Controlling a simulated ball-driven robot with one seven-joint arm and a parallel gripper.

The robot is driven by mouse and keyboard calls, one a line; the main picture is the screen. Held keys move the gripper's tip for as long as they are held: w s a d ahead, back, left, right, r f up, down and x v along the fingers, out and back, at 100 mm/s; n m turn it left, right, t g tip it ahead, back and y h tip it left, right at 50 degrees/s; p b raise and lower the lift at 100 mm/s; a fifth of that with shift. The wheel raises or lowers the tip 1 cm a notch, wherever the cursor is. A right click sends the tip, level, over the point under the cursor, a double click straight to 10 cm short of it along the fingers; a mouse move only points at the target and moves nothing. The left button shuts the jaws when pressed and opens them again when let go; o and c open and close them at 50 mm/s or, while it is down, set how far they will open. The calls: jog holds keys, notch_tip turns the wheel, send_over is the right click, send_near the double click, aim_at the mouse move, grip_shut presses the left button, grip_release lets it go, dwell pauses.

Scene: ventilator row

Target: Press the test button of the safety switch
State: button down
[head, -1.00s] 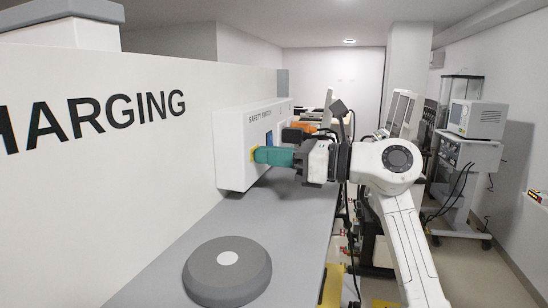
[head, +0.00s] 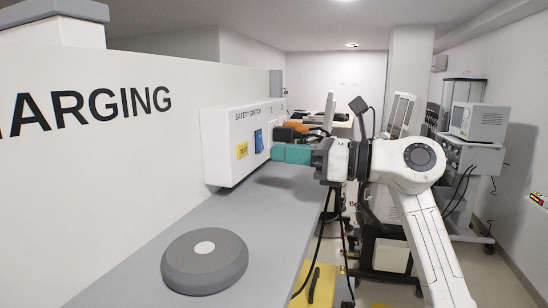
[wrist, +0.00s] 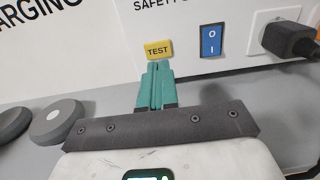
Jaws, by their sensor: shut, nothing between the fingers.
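The safety switch is a white box (head: 222,160) on the wall panel, lettered "SAFETY SWITCH". Its yellow test button (head: 242,150) shows on the front face; in the wrist view the button (wrist: 158,50) reads "TEST". A blue rocker switch (head: 258,140) sits to its right and also shows in the wrist view (wrist: 213,40). My gripper (head: 276,153) has teal fingers, shut and empty. In the head view the fingertips are to the right of the button, apart from it. In the wrist view the fingertips (wrist: 158,66) appear just below the button; the remaining gap is hard to judge.
A black plug (wrist: 289,40) sits in a socket right of the rocker. A grey round disc (head: 204,262) lies on the grey counter (head: 262,210) below the box. Carts with equipment (head: 474,130) stand along the right. The counter between box and disc is clear.

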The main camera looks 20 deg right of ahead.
jog(key=b+v, duration=0.2)
jog(key=v, duration=0.6)
jog(key=shift+d, duration=0.15)
jog(key=shift+f, duration=0.1)
dwell(0.4)
